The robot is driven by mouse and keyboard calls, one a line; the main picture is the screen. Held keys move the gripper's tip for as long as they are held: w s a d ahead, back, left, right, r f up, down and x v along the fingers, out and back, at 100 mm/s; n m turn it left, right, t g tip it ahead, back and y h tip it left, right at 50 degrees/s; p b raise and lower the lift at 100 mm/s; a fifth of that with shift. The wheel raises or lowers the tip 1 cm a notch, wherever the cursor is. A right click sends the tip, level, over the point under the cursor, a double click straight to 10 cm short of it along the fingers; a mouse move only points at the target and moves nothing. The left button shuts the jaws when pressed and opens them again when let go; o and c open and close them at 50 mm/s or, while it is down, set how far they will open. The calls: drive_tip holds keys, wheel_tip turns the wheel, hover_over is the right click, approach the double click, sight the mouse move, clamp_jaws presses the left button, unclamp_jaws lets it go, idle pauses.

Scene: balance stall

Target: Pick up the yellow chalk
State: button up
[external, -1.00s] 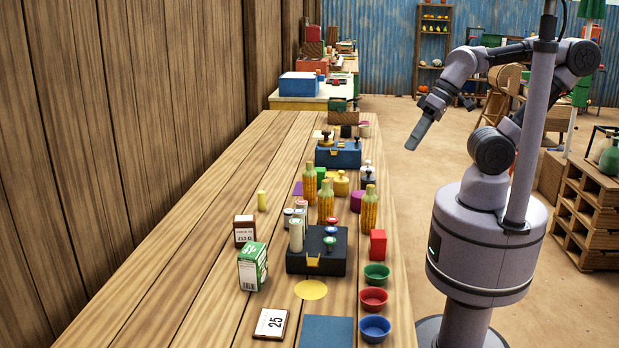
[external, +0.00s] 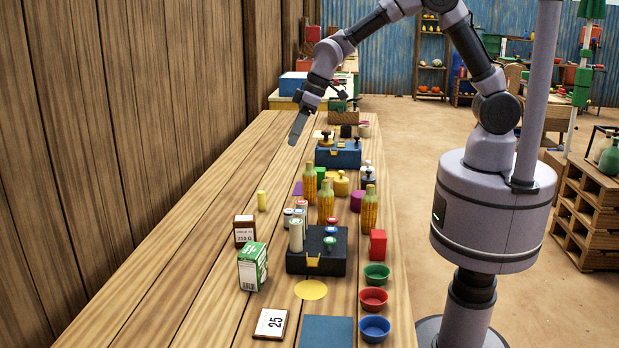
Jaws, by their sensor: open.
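The yellow chalk (external: 262,200) is a small pale-yellow stick standing upright on the left part of the wooden table, with bare wood around it. My gripper (external: 298,130) points down above the table, farther back and to the right of the chalk, well apart from it. It is open, with nothing seen between its fingers; from this side the fingers overlap.
Dark box with weights (external: 330,262), corn-like bottles (external: 326,200) and a blue box (external: 338,155) stand right of the chalk. A brown box (external: 244,230) and a green-white carton (external: 252,266) stand nearer the camera. The plank wall (external: 140,120) borders the table's left.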

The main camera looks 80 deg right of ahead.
drive_tip(key=n, duration=0.1)
approach(264, 192)
drive_tip(key=b+x, duration=0.5)
drive_tip(key=x, duration=0.7)
drive_tip(key=shift+d+f, duration=0.1)
drive_tip(key=shift+f, duration=0.05)
drive_tip(key=shift+c, duration=0.4)
clamp_jaws()
